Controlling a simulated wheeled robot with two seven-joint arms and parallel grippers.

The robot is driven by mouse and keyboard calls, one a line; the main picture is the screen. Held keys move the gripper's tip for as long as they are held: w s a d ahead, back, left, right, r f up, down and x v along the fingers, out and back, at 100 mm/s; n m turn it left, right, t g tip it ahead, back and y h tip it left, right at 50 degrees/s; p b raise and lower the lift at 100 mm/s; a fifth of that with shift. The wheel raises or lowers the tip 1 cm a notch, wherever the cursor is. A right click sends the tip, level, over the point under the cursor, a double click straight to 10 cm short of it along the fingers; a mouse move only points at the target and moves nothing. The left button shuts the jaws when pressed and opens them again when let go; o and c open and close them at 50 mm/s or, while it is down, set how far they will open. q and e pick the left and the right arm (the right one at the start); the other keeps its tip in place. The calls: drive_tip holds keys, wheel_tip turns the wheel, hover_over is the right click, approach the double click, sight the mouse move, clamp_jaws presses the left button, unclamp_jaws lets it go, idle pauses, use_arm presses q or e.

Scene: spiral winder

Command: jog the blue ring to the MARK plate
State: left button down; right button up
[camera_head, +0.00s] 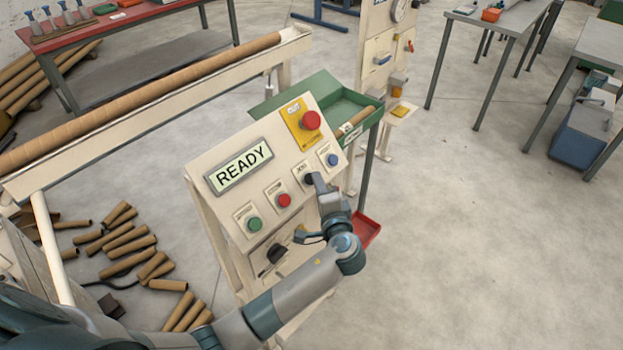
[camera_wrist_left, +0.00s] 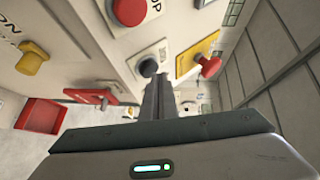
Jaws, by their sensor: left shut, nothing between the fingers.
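My left gripper (camera_head: 316,178) is shut and empty at the sloping control panel (camera_head: 219,153), its tip at the black button (camera_head: 308,179). In the left wrist view the shut fingers (camera_wrist_left: 155,85) reach up to the same black button (camera_wrist_left: 148,67). I cannot tell whether they touch or press it. The panel display (camera_head: 240,166) reads READY. A long brown tube (camera_head: 150,95) lies along the cream trough (camera_head: 299,42). I cannot make out a blue ring or a MARK plate. My right gripper is not in view.
The panel also has a green button (camera_head: 255,224), a red button (camera_head: 284,200), a blue button (camera_head: 333,160) and a red mushroom button (camera_head: 311,120) on a yellow plate. A green tray (camera_head: 345,107) stands behind it. Loose tubes (camera_head: 130,240) lie on the floor at left.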

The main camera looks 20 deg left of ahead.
use_arm(q)
drive_tip(key=shift+w+a+f, duration=0.1)
drive_tip(key=shift+a+f, duration=0.2)
idle(0.8)
drive_tip(key=shift+r, duration=0.1)
drive_tip(key=shift+s+d+r, duration=0.2)
drive_tip(key=shift+d+r, duration=0.25)
drive_tip(key=shift+d, duration=0.1)
drive_tip(key=shift+d+r+p, duration=0.1)
drive_tip(key=shift+p, duration=0.25)
drive_tip(key=d+r+p, duration=0.1)
drive_tip(key=s+d+r+p, duration=0.1)
drive_tip(key=d+r, duration=0.1)
drive_tip(key=shift+s+d, duration=0.15)
drive_tip(key=shift+d, duration=0.1)
idle(0.5)
idle(0.8)
